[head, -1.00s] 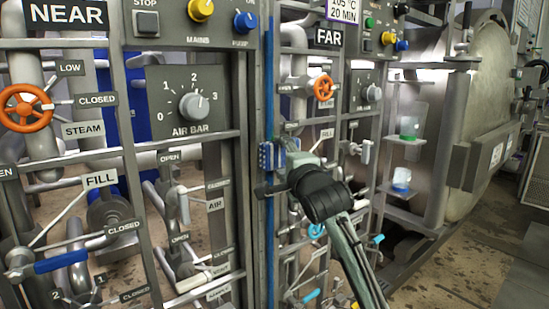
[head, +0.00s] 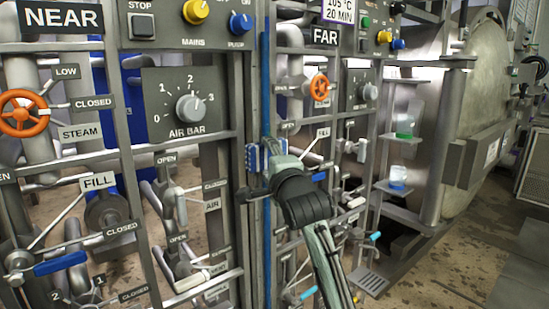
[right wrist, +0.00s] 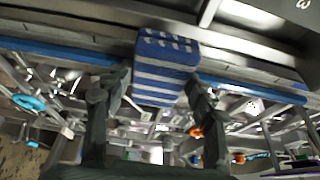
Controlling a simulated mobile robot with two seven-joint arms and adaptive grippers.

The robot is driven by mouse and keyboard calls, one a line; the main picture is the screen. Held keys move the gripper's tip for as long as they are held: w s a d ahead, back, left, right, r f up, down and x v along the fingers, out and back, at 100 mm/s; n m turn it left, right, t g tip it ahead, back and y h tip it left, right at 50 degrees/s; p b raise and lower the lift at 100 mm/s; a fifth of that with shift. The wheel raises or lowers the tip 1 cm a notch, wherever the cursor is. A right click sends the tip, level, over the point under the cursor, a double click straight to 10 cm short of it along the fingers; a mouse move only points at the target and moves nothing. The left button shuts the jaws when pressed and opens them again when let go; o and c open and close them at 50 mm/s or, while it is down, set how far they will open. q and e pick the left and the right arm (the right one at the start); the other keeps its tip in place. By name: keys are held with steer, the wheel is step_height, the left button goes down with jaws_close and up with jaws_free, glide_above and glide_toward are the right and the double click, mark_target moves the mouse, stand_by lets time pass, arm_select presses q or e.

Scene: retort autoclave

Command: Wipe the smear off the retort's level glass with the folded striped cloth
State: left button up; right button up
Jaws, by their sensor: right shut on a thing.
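The level glass (head: 267,75) is a tall thin blue tube running vertically between the near and far panels in the head view. It runs sideways in the right wrist view (right wrist: 55,50). The folded blue-and-white striped cloth (head: 256,158) is at mid-height of the glass and covers a short part of it. My right gripper (head: 272,160) is shut on the cloth. In the right wrist view the cloth (right wrist: 167,72) lies across the tube line between the two fingers; firm contact cannot be told. No smear can be made out. My left gripper is out of view.
The near panel carries an air dial (head: 190,107), an orange handwheel (head: 23,113) and a blue fill lever (head: 60,263). The far panel has another orange handwheel (head: 319,87) and several valve levers close to my right arm. Shelves with small jars (head: 398,178) stand further right.

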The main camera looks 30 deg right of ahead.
steer(key=shift+a+r, duration=0.15)
steer(key=shift+r, duration=0.5)
steer(key=shift+a+r, duration=0.15)
steer(key=shift+r, duration=0.5)
steer(key=shift+c, duration=0.5)
steer(key=shift+w+d, duration=0.15)
steer(key=shift+d, duration=2)
steer(key=a, duration=0.4)
steer(key=shift+s, duration=0.25)
glide_toward(280, 144)
steer(key=shift+w+a, duration=0.15)
steer(key=shift+w, duration=0.45)
steer(key=shift+w+a, duration=0.15)
steer(key=shift+w, duration=0.4)
